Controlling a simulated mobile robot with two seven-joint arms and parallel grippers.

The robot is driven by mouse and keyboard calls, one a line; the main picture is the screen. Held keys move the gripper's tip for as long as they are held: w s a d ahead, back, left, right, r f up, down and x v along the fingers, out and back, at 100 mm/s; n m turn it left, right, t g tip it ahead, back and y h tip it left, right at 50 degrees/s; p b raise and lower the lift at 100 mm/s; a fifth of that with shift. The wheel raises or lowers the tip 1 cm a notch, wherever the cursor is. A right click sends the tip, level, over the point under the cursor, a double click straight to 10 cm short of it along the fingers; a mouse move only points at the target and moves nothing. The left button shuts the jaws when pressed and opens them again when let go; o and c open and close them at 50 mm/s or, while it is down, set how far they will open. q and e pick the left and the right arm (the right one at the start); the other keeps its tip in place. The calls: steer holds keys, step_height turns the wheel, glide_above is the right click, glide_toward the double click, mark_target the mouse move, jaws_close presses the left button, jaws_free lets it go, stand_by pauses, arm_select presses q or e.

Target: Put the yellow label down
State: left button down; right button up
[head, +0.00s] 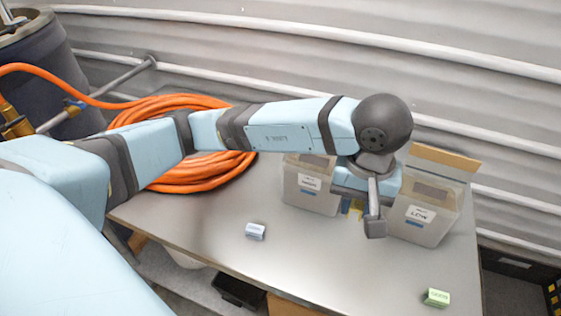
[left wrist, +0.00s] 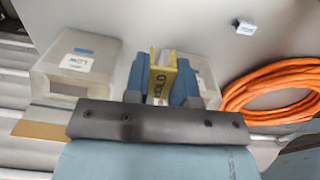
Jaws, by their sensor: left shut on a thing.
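The yellow label (left wrist: 161,82), with dark lettering that looks like HOLD, is between the blue fingers of my left gripper (left wrist: 162,75) in the left wrist view. The gripper is shut on it. In the head view my left gripper (head: 357,202) is over the back part of the table, between two clear bins, and only a bit of yellow shows below it. The wrist and fingers hide most of the label there. I cannot tell whether the label touches the table. My right gripper is not in view.
One clear bin (head: 311,199) stands left of the gripper; another, marked LOW (head: 416,229), stands close on its right. A pale blue block (head: 255,231) and a green block (head: 437,298) lie on the grey table (head: 330,255). An orange hose (head: 185,180) is coiled at left.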

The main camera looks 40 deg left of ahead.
arm_select(q)
steer(key=d+m, duration=0.1)
steer(key=d, duration=0.1)
steer(key=p, duration=0.2)
glide_above(342, 270)
step_height(342, 270, down, 15)
steer(key=shift+r, duration=0.1)
step_height(342, 270, down, 5)
steer(key=shift+f, duration=0.1)
steer(key=shift+w, duration=0.1)
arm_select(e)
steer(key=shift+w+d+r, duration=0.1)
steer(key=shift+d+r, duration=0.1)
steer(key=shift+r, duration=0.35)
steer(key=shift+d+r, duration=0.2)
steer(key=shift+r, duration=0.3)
arm_select(q)
steer(key=shift+f, duration=0.15)
steer(key=c, duration=1)
jaws_free()
steer(key=shift+o, duration=0.2)
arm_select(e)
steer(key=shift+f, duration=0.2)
